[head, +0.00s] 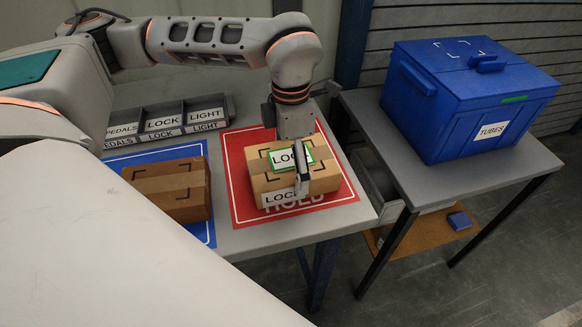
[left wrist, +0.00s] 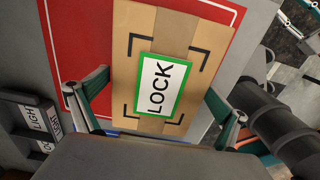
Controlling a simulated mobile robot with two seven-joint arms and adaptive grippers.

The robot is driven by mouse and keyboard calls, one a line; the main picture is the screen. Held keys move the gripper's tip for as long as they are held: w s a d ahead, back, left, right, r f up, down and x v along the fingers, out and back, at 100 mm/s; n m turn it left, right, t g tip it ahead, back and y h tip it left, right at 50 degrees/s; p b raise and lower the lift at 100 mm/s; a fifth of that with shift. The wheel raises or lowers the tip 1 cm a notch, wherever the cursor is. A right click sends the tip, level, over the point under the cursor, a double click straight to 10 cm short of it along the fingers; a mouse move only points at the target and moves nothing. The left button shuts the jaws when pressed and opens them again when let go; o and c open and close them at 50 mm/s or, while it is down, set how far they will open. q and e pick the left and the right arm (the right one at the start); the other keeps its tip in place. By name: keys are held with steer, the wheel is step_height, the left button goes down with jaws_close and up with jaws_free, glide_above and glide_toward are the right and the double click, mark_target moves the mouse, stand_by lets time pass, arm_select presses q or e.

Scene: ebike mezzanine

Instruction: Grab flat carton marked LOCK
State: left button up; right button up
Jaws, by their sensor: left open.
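The flat carton marked LOCK (head: 262,186) is brown with a green-framed LOCK label on top and a white LOCK label on its front side. It lies on the red HOLD mat (head: 240,207) on the grey table. In the left wrist view the carton (left wrist: 200,68) fills the middle, its label (left wrist: 160,88) upward. My left gripper (head: 300,178) points down over the carton. In the left wrist view its fingers (left wrist: 160,105) are open, one on each side of the carton. I cannot tell whether they touch it. My right gripper is not in view.
Another brown carton (head: 170,184) sits on a blue mat (head: 207,232) to the left. A grey bin rack (head: 222,103) labelled PEDALS, LOCK and LIGHT stands behind. A blue TUBES crate (head: 440,110) stands on a side table (head: 400,178) at the right.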

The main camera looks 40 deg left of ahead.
arm_select(q)
steer(key=c, duration=1.4)
steer(key=shift+r, duration=0.1)
